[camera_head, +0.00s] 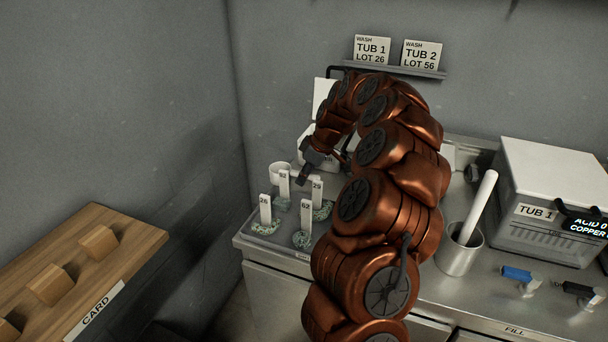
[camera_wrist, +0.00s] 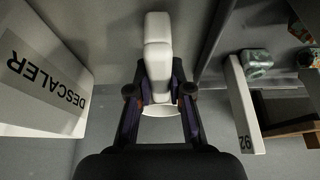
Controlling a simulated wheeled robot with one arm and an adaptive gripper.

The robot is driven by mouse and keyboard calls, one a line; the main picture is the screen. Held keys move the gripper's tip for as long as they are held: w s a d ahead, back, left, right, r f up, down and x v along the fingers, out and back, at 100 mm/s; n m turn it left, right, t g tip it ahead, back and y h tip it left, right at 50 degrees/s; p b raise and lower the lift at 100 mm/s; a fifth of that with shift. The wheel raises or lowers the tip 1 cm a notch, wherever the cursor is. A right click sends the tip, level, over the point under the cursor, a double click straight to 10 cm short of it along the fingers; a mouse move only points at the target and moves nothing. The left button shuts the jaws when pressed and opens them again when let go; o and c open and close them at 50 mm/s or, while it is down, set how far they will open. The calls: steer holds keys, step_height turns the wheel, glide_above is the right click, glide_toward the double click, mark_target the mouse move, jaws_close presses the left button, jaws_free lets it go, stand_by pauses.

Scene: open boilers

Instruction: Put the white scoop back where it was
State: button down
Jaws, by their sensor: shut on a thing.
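The white scoop (camera_wrist: 157,60) is between the two fingers of my gripper (camera_wrist: 159,92) in the wrist view. My gripper is shut on it. In the head view my gripper (camera_head: 306,175) is low over the back left of the steel counter, just behind the upright number tags. A white round cup-like shape (camera_head: 279,172) shows beside it; I cannot tell whether that is part of the scoop. My arm hides much of the counter behind it.
A white DESCALER box (camera_wrist: 45,85) is left of the scoop in the wrist view, and a white numbered tag (camera_wrist: 242,105) is right. Tagged greenish pieces (camera_head: 302,240) stand at the counter's left. A steel pot (camera_head: 459,250) with a white rod and the TUB 1 boiler (camera_head: 545,185) stand right.

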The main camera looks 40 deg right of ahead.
steer(key=shift+f, duration=0.15)
steer(key=shift+f, duration=0.2)
steer(key=c, duration=1.1)
jaws_free()
steer(key=shift+r, duration=0.1)
steer(key=shift+r, duration=0.1)
steer(key=b+v, duration=0.2)
steer(key=v, duration=1)
steer(key=shift+a+r, duration=0.1)
steer(key=shift+a, duration=0.05)
